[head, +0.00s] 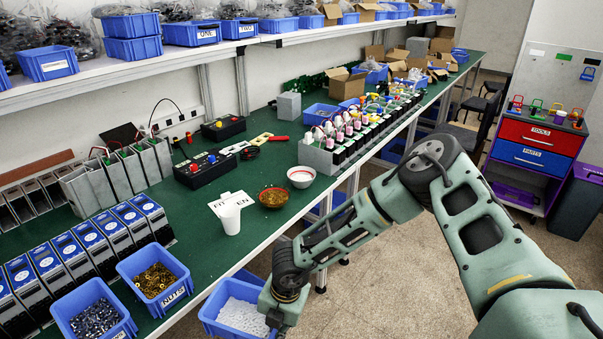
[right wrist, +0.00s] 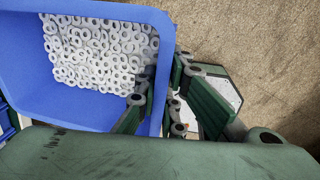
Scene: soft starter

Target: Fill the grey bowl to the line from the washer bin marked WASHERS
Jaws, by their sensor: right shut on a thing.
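A pale bowl with a red line inside its rim (head: 301,175), which looks like the grey bowl, stands upright on the green bench and looks empty. In the right wrist view the bin (right wrist: 75,14) shows close up, with the washers (right wrist: 95,50) inside. My right gripper (right wrist: 158,105) is shut on the bin's side wall, one finger inside and one outside. Its fingertips are hidden in the head view. My left gripper is out of view.
Left of the bowl stand a brown bowl (head: 273,198) with small parts and a white cup (head: 230,218). A blue NUTS bin (head: 178,297) and a bin of dark metal parts (head: 122,327) stand left of the washer bin. Green bench (head: 215,262) is clear between bins and cup.

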